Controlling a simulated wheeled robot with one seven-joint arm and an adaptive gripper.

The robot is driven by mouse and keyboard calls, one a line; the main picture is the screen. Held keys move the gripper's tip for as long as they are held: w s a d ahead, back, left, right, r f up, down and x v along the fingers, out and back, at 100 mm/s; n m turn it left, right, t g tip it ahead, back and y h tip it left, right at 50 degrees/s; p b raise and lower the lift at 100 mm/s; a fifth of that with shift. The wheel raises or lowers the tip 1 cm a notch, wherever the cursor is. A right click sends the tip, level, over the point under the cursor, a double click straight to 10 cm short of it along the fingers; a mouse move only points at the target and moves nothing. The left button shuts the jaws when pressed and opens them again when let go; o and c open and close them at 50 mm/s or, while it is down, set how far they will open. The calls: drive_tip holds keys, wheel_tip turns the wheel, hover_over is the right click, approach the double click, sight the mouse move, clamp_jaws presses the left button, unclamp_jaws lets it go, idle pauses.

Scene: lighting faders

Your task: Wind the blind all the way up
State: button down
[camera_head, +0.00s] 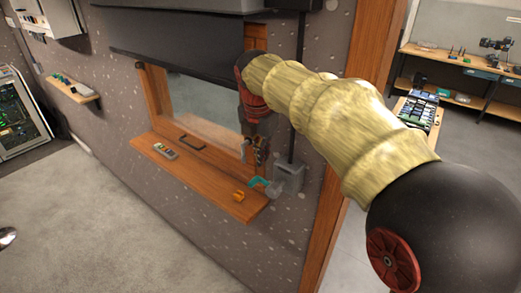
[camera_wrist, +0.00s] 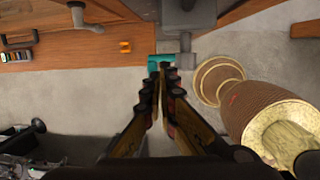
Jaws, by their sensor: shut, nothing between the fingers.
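The dark grey blind (camera_head: 170,48) covers the upper part of the wood-framed window, and bare glass (camera_head: 200,105) shows below its bottom edge. A grey winder box (camera_head: 289,178) is on the wall at the right of the window, with a dark rod rising above it. Its crank has a teal grip (camera_head: 259,182). In the wrist view the teal grip (camera_wrist: 159,61) shows just past my fingertips, beside the winder box (camera_wrist: 190,15). My gripper (camera_head: 261,160) is shut and empty, pointing down above the grip. I cannot tell whether the fingertips touch it.
A wooden sill (camera_head: 190,172) juts out under the window. An orange object (camera_head: 239,196) and a small grey device (camera_head: 165,151) sit on it. A wooden post (camera_head: 340,150) stands right of the winder. The floor (camera_head: 110,220) in front is mostly clear.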

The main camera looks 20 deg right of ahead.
sight(262, 179)
drive_tip(key=x, duration=0.8)
drive_tip(key=shift+f+b, duration=0.35)
drive_tip(key=shift+f, duration=0.05)
drive_tip(key=shift+w+a+f+g+h+p, duration=0.15)
drive_tip(key=shift+g+h+p, duration=0.35)
drive_tip(key=shift+p, duration=1.1)
